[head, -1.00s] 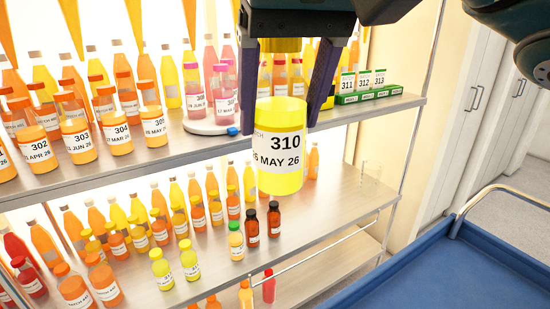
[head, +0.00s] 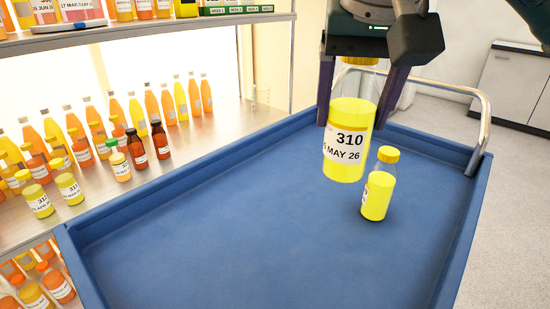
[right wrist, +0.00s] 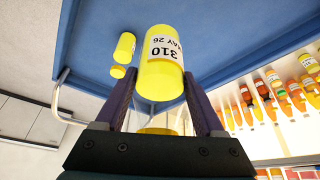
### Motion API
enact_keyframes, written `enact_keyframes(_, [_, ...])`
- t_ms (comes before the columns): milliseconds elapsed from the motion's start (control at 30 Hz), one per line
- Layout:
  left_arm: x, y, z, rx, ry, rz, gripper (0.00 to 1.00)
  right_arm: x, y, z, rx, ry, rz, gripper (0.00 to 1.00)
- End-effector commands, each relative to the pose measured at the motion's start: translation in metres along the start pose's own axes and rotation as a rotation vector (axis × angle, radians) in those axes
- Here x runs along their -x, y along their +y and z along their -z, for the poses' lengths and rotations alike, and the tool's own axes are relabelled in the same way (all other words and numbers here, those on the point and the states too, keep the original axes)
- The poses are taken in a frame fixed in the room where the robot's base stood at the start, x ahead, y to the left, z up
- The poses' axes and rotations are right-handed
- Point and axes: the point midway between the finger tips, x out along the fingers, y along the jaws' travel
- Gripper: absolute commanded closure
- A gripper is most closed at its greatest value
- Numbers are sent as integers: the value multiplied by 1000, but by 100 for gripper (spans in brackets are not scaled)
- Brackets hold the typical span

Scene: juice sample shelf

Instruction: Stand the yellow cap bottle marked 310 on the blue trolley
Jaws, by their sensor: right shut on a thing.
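The bottle marked 310 (head: 345,165), with yellow contents and a yellow cap, hangs upright in my right gripper (head: 352,122). The gripper is shut on its upper part, with a dark finger on either side. The bottle is over the far right part of the blue trolley (head: 230,215) and looks to be above its surface; the gap is hard to judge. In the right wrist view the bottle (right wrist: 160,80) points away between the fingers, its 310 label showing, with the blue trolley (right wrist: 225,40) beyond. My left gripper is not in view.
A smaller yellow bottle with an orange-yellow cap (head: 377,190) stands on the trolley just right of the held one. The trolley has a raised rim and a metal handle (head: 484,120). Its middle and left are clear. Shelves of juice bottles (head: 155,105) stand left.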

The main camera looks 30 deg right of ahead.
Motion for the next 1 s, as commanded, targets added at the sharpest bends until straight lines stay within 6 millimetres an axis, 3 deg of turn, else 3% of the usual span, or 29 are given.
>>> enact_keyframes(167, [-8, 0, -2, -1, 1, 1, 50, -24, 1, -10, -5, -2, -5, 100])
enact_keyframes(600, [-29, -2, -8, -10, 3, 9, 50, -133, 1, -56, -5, 0, -5, 100])
enact_keyframes(833, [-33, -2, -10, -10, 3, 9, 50, -154, 0, -65, -5, 0, -2, 100])
enact_keyframes(1000, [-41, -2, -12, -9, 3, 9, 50, -180, 0, -76, -4, 1, -3, 100])
